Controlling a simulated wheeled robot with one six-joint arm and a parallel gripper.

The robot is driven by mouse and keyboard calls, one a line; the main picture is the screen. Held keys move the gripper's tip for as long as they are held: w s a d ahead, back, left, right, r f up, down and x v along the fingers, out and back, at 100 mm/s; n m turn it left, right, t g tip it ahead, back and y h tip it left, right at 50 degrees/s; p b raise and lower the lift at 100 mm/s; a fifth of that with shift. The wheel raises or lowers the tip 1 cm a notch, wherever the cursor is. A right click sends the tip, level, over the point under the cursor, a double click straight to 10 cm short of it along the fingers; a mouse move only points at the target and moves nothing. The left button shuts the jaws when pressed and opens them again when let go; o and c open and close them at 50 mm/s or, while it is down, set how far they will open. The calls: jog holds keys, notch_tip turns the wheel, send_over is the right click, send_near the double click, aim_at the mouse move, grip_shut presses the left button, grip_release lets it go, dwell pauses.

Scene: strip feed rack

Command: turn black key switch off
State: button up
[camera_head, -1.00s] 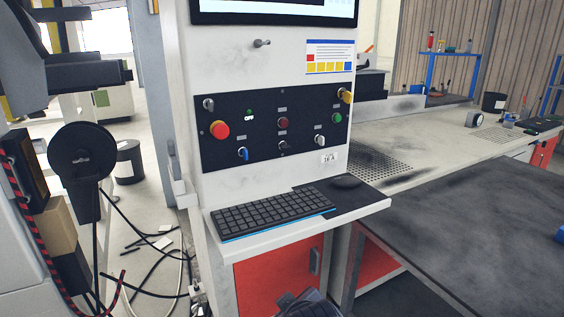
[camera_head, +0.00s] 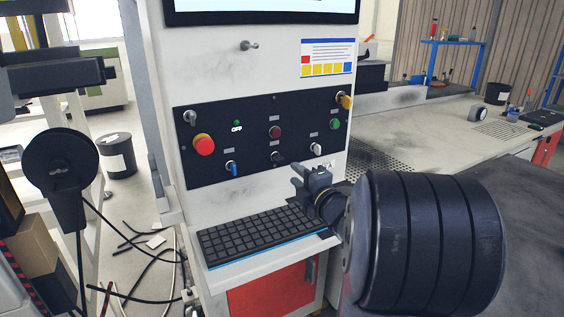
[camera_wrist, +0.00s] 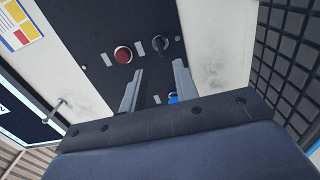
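The black key switch (camera_head: 277,157) sits in the lower row of the dark control panel (camera_head: 212,172), below a red button (camera_head: 275,132). It also shows in the wrist view as a black knob (camera_wrist: 161,45), just beyond the fingertips. My gripper (camera_head: 296,175) is in front of the panel, a little below and right of the switch in the head view. In the wrist view my gripper's two fingers (camera_wrist: 158,68) stand apart with only panel seen between them. They look clear of the switch. A small green light with an "OFF" label (camera_head: 237,127) is on the panel.
A blue switch (camera_head: 231,168), a big red knob (camera_head: 204,145), a silver switch (camera_head: 316,149) and a yellow knob (camera_head: 346,101) are on the same panel. A keyboard (camera_head: 255,235) lies on the shelf below my gripper. A workbench (camera_head: 430,125) stands at right.

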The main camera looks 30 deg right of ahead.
aim_at(281, 161)
jog(key=w, duration=0.8)
jog(key=shift+w+a, duration=0.1)
jog(key=shift+a, duration=0.05)
grip_shut()
